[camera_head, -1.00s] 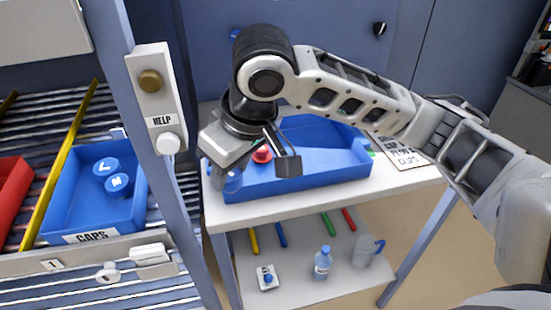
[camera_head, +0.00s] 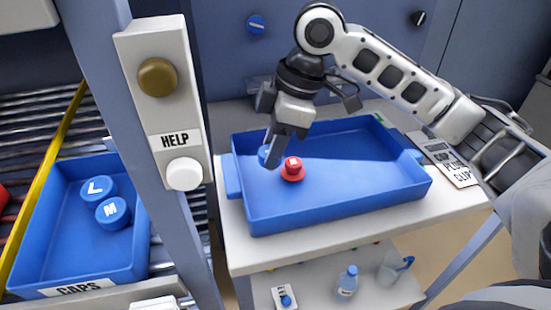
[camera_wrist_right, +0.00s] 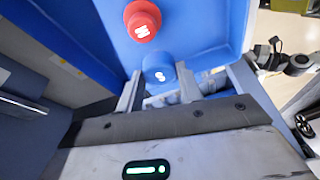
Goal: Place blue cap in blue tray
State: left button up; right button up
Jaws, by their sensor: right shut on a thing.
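My right gripper (camera_head: 279,145) is shut on a blue cap (camera_head: 264,154), which is partly hidden by a finger in the head view. In the right wrist view the blue cap (camera_wrist_right: 158,72), with a white letter on top, sits between the fingertips of the gripper (camera_wrist_right: 158,90). The blue tray (camera_head: 340,213) stands on a white table, and the gripper is over its left part. A red cap (camera_head: 292,168) is in the tray, close to the gripper; it also shows in the right wrist view (camera_wrist_right: 142,22). My left gripper is not in view.
A blue bin (camera_head: 60,240) labelled CAPS at the left holds blue caps L (camera_head: 98,189) and M (camera_head: 113,211). A post with a HELP panel (camera_head: 170,120) stands between bin and table. A lower shelf holds a bottle (camera_head: 347,282) and a jug (camera_head: 394,268). The tray's right side is clear.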

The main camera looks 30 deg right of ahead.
notch_tip(320, 180, down, 3)
jog(key=shift+f, duration=0.15)
jog(key=o, duration=1)
jog(key=shift+c, duration=0.2)
jog(key=p+v, duration=0.1)
jog(key=v, duration=1.1)
